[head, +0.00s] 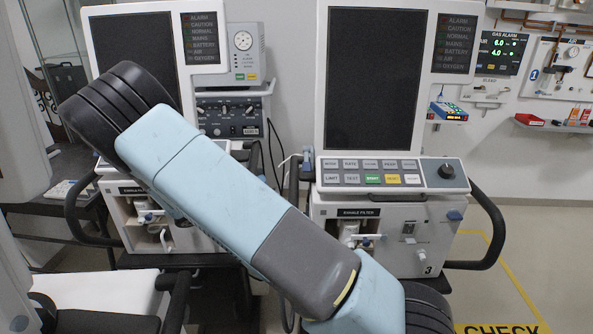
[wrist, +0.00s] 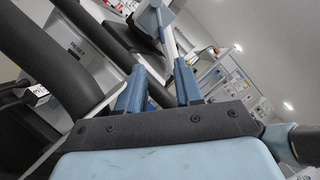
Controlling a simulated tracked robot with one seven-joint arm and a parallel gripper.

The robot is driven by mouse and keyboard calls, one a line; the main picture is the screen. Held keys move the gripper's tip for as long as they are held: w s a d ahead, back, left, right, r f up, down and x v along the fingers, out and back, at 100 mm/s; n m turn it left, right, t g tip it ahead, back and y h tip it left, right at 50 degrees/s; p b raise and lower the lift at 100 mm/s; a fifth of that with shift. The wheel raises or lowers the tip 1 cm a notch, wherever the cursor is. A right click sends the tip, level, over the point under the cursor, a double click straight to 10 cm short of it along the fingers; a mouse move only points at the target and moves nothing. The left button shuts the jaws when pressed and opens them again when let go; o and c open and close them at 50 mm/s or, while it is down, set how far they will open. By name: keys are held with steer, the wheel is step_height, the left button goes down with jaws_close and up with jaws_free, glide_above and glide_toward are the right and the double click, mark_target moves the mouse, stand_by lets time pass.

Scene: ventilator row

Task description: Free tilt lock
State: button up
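The right ventilator (head: 330,95) has a dark upright screen above a slanted key panel (head: 385,177). A small blue part (head: 307,163) with a pale thin piece is at the panel's left end; I cannot tell whether it is the tilt lock. My gripper (wrist: 160,82) shows in the wrist view with its two blue fingers apart and nothing clearly held between them. A white and blue part (wrist: 152,18) lies beyond the fingertips, apparently apart from them. My gripper cannot be made out in the head view, where my arm crosses the middle.
The left ventilator (head: 136,45) stands behind my arm. Black handles (head: 489,230) curve out from the right ventilator. Dark padded bars (wrist: 62,68) are close on the left in the wrist view. Open floor (head: 545,250) with yellow marking is at the right.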

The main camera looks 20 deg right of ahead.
mark_target(307, 160)
steer(key=x, duration=1.3)
steer(key=shift+d, duration=0.3)
steer(key=shift+r, duration=0.15)
jaws_close()
